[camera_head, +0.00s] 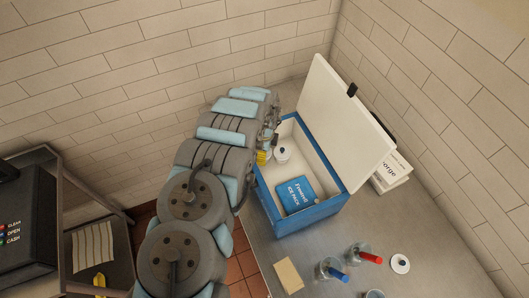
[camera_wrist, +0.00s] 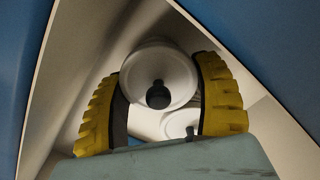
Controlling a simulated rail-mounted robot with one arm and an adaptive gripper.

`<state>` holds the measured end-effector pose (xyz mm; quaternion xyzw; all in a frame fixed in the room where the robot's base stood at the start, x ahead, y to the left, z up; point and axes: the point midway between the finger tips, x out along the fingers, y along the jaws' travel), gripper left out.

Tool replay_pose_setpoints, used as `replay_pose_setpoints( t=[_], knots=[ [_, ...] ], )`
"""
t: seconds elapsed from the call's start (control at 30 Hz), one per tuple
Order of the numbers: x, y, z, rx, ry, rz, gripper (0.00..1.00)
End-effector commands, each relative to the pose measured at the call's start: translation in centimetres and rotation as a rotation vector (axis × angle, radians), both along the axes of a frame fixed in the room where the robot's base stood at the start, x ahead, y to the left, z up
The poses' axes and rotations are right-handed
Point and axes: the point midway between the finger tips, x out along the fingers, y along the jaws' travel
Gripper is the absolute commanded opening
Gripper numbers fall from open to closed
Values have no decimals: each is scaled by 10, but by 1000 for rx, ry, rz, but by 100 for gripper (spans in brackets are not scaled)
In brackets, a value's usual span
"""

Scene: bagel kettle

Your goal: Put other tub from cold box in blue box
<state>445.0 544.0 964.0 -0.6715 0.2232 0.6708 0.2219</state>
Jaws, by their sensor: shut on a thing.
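The blue box (camera_head: 297,222) stands on the counter with its white lid open, and a blue ice pack (camera_head: 295,194) lies inside. My gripper (camera_wrist: 162,75) reaches into the white interior, its yellow fingers closed on the two sides of a white round tub (camera_wrist: 142,75) with a black knob on its lid. A second white tub (camera_wrist: 180,123) with a dark knob sits beside it, partly hidden by the first tub and a finger. In the head view one white tub (camera_head: 283,156) shows next to a yellow finger at the box's far left; I cannot tell which tub it is.
The open lid (camera_head: 338,112) rises on the box's right side, with a white printed carton (camera_head: 393,173) behind it.

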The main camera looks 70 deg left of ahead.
Motion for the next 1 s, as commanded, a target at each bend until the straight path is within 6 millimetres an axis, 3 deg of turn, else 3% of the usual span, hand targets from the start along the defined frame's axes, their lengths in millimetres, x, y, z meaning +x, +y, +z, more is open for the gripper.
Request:
replay_pose_setpoints(
  t=[0.17, 0.2, 0.23, 0.67, 1.0],
  knots=[
    [0, 0, -3, 1, -1, 0, 30],
    [0, 0, -3, 1, -1, 0, 71],
    [0, 0, -3, 1, -1, 0, 80],
    [0, 1, 2, 1, -1, 0, 82],
    [1, 1, 26, 3, -1, -1, 82]
  ],
)
